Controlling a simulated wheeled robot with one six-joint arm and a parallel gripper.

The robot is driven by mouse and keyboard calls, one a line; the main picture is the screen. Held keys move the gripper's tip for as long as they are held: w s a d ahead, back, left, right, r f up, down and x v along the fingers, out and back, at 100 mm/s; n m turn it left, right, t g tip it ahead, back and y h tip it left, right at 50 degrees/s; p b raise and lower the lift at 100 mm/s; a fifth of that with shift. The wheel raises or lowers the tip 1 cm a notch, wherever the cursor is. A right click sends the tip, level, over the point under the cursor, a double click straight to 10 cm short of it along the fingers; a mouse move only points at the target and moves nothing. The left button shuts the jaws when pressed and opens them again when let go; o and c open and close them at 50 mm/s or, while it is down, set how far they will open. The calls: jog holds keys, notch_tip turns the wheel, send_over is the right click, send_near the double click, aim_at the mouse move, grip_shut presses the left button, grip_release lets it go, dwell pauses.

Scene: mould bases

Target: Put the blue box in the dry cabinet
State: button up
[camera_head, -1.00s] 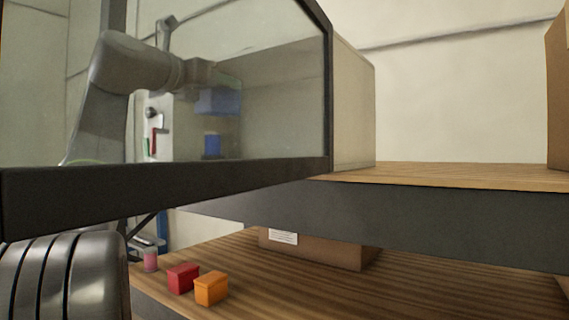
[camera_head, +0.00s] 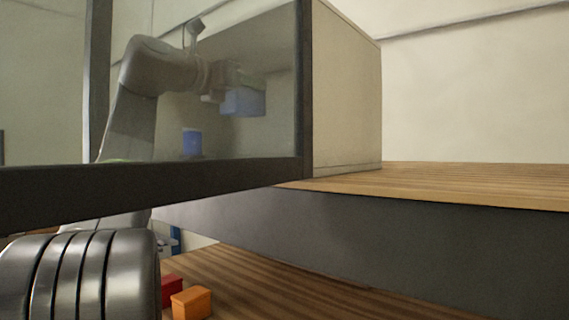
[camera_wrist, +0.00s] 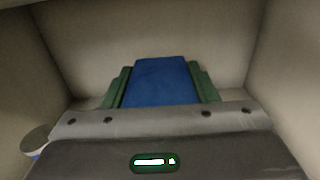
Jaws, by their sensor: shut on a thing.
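The blue box (camera_head: 243,102) is held in my gripper (camera_head: 247,82), seen through the glass of the dry cabinet (camera_head: 345,95). In the wrist view the blue box (camera_wrist: 162,82) sits between the green fingers of my gripper (camera_wrist: 162,75), which are shut on it. Pale cabinet walls (camera_wrist: 60,35) surround it on both sides and behind. In the head view the box is raised above the cabinet's lower edge, with a gap below it. Its underside is hidden in the wrist view.
A blue cylindrical container (camera_head: 191,142) stands lower and left of the box; a grey-lidded one (camera_wrist: 35,138) shows at the wrist view's lower left. A dark frame (camera_head: 150,180) edges the glass. Red (camera_head: 171,290) and orange (camera_head: 192,303) boxes lie on the lower shelf.

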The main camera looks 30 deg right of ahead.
jog(key=shift+s+a+f, duration=0.15)
jog(key=shift+f, duration=4.75)
jog(key=shift+f, duration=0.1)
jog(key=o, duration=1.2)
jog(key=shift+r, duration=0.2)
jog(key=shift+a+f, duration=0.15)
jog(key=shift+a, duration=0.15)
jog(key=b+v, duration=0.2)
jog(key=v, duration=0.9)
jog(key=shift+s+a+b, duration=0.15)
jog(key=shift+a+b, duration=0.05)
jog(key=shift+b, duration=0.2)
